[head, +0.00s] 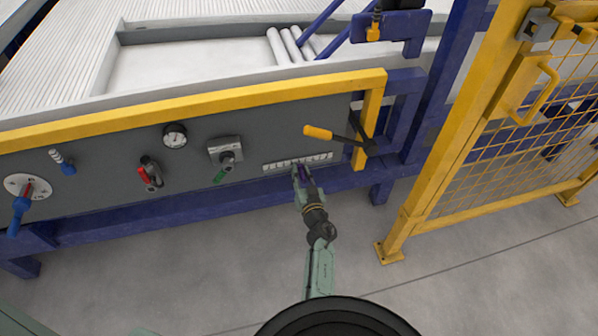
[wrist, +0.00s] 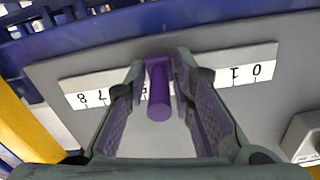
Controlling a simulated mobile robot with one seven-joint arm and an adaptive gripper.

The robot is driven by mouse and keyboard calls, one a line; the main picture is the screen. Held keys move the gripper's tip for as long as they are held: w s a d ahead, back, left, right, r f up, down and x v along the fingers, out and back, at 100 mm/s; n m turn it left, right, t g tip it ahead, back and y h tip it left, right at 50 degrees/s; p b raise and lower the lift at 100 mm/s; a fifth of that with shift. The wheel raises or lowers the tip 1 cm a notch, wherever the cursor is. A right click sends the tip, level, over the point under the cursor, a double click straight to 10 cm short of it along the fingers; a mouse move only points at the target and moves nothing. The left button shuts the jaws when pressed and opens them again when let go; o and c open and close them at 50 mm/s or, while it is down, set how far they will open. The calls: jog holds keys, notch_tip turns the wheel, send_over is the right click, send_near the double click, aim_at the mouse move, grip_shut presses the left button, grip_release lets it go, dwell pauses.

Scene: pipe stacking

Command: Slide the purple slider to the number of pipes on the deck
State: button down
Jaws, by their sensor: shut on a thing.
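The purple slider (wrist: 159,92) sticks out from a white number scale (wrist: 262,70) on the grey panel. In the wrist view the scale reads 8 and 7 at the left and 1 and 0 at the right. The slider stands near its middle; a partly hidden digit, perhaps 5, shows just left of it. My gripper (wrist: 160,95) is shut on the slider, a finger on each side. The fingers hide several digits. In the head view my gripper (head: 300,172) is at the scale (head: 320,158). White pipes (head: 284,46), at least three, lie on the deck (head: 190,62), partly behind blue bars.
A yellow-handled lever (head: 319,132) juts out above the scale. A yellow mesh gate (head: 500,150) stands at the right. The floor in front is clear.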

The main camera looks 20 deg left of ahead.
jog(key=c, duration=1.6)
grip_release()
jog(key=shift+s, duration=0.15)
jog(key=v, duration=1.2)
